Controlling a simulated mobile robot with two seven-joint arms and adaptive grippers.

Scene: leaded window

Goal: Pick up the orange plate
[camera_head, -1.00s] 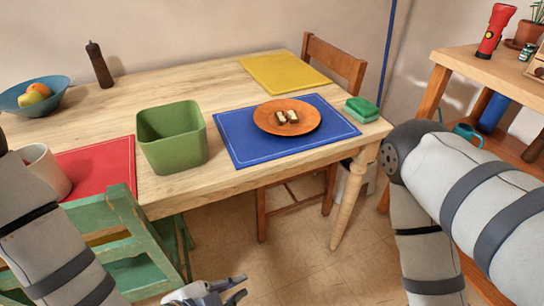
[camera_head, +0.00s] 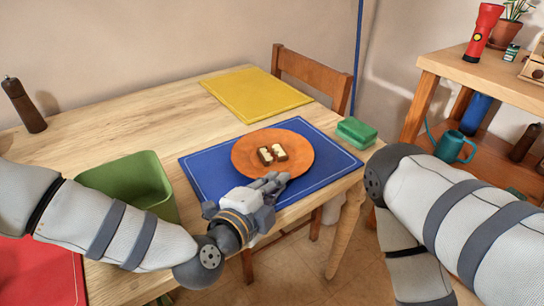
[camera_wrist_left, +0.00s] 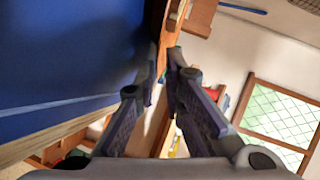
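The orange plate (camera_head: 245,157) rests on the blue mat (camera_head: 203,182), with two dark and cream food pieces (camera_head: 272,155) on it. My left gripper (camera_head: 276,180) is at the plate's front rim. In the left wrist view the plate shows edge-on (camera_wrist_left: 172,28), and the narrowly spaced fingers (camera_wrist_left: 162,62) appear shut on its rim. The contact itself is partly hidden by the fingers. My right arm is at the right in the head view; its gripper is out of view.
A green bin (camera_head: 135,185) stands left of the mat, partly behind my left arm. A green sponge (camera_head: 356,132) lies at the mat's right. A yellow mat (camera_head: 255,94) is behind, and a wooden chair (camera_head: 312,78) stands at the table's far side.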

